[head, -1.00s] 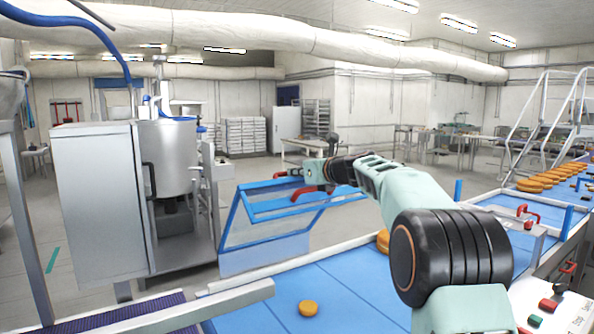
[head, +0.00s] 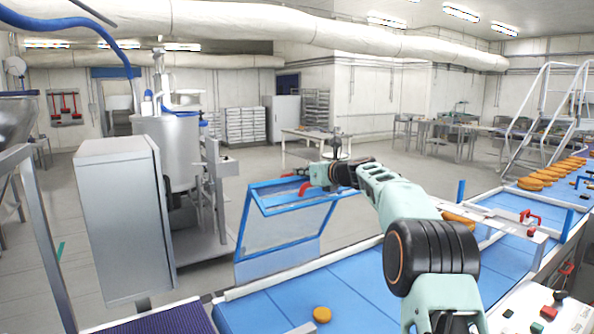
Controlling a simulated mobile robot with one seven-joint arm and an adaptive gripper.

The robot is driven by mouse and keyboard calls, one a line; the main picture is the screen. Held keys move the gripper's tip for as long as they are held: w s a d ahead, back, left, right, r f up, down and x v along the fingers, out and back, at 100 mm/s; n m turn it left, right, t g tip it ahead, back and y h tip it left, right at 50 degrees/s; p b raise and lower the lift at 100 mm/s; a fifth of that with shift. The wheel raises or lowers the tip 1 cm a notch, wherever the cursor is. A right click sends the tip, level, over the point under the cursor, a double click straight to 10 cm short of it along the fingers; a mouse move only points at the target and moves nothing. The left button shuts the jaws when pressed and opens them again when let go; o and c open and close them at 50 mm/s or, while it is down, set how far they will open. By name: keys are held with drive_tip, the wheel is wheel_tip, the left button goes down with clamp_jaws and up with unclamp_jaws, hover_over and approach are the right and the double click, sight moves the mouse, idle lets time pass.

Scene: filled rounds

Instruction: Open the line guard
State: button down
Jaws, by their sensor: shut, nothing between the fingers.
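The line guard (head: 246,225), a clear panel in a blue frame, stands raised at the far edge of the blue conveyor belt (head: 278,312). It is tilted up and outward, clear of the belt. My gripper (head: 318,182) is at the guard's upper right corner, beside a red part (head: 305,188) that looks like its handle. The gripper is shut with nothing held. Its fingertips are small and partly hidden by my arm, so I cannot tell whether they touch the guard.
A round orange-brown piece (head: 322,314) lies on the near belt, and several more (head: 550,175) lie at the far right. A red handle (head: 529,215) stands over the right belt. A control panel (head: 545,312) is at lower right. A steel cabinet (head: 118,220) stands left.

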drive_tip(key=shift+w+a+r+p, duration=0.2)
drive_tip(key=shift+w+a+r, duration=0.1)
drive_tip(key=shift+w+a, duration=0.3)
drive_tip(key=shift+w+a+r+p, duration=0.2)
drive_tip(key=shift+w+a+r, duration=0.15)
drive_tip(key=shift+w, duration=0.35)
